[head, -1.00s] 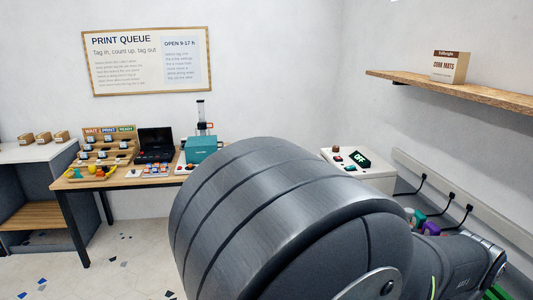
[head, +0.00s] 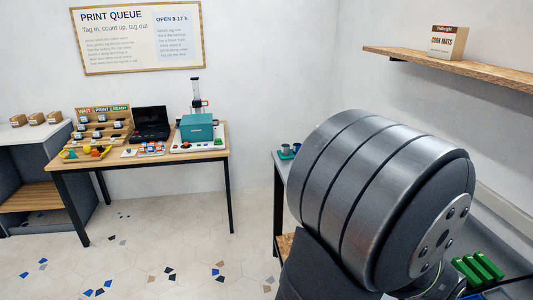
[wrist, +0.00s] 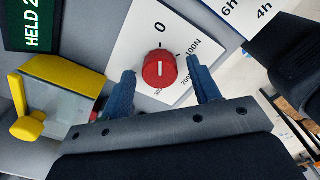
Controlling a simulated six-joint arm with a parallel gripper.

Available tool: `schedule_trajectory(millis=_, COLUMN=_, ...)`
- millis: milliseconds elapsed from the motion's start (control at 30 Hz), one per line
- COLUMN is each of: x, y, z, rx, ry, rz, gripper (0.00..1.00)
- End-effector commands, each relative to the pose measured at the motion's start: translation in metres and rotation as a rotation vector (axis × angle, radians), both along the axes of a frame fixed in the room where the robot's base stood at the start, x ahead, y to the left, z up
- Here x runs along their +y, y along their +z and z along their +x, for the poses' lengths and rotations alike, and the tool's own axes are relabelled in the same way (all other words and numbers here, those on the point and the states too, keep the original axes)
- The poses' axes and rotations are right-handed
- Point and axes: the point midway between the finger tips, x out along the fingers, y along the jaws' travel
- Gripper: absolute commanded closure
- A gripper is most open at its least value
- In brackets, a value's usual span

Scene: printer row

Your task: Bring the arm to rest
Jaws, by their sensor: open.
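My gripper (wrist: 161,64) shows in the wrist view, its two blue fingers apart. A red knob (wrist: 159,69) with a white pointer mark lies between them in the picture, on a white dial plate (wrist: 143,38) marked 0 and 100N. I see nothing held; I cannot tell whether a finger touches the knob. In the head view my large grey arm link fills the right foreground and hides the gripper and most of the bench behind it.
Beside the dial are a yellow-topped clear box (wrist: 62,92) and a dark display (wrist: 30,22) reading HELD 2. A shelf (head: 480,74) holds a carton (head: 447,43). Open floor lies between.

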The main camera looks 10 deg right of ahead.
Motion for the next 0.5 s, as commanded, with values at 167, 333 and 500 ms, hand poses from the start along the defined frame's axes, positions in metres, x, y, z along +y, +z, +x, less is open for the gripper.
schedule_trajectory(millis=167, x=0.000, y=0.001, z=0.000, rx=0.000, ry=0.000, rz=0.000, gripper=0.43)
schedule_trajectory(millis=333, x=-0.001, y=0.013, z=0.000, rx=-0.001, ry=0.000, rz=-0.004, gripper=0.43)
schedule_trajectory(millis=500, x=-0.001, y=0.042, z=0.000, rx=-0.001, ry=0.000, rz=-0.006, gripper=0.43)
